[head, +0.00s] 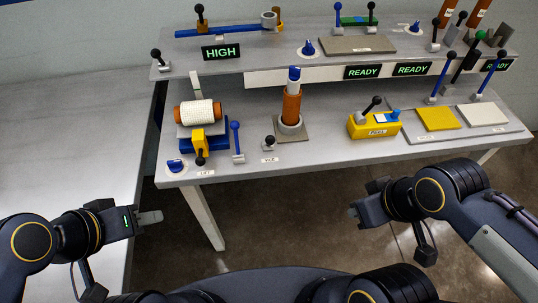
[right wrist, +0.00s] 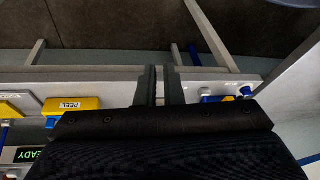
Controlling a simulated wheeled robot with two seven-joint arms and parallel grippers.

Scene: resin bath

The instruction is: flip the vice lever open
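The lever over the label that seems to read VICE (head: 269,144) is short, with a black knob, on the near part of the bench. It looks folded low towards me, though its exact angle is hard to tell. Right behind it an orange-brown cylinder (head: 291,106) with a blue and white top stands upright in a grey ring on a square plate. My left gripper (head: 152,218) is in front of the bench at the left; its fingers show as one block without a gap. My right gripper (head: 354,208) is in front of the bench, fingers close together and empty, also in the right wrist view (right wrist: 157,86).
A blue lever (head: 236,140) stands left of the vice lever, beside a roller fixture (head: 197,113). A yellow PEEL box (head: 374,125) sits to the right. A raised shelf (head: 290,62) with more levers runs behind. The floor before the bench is clear.

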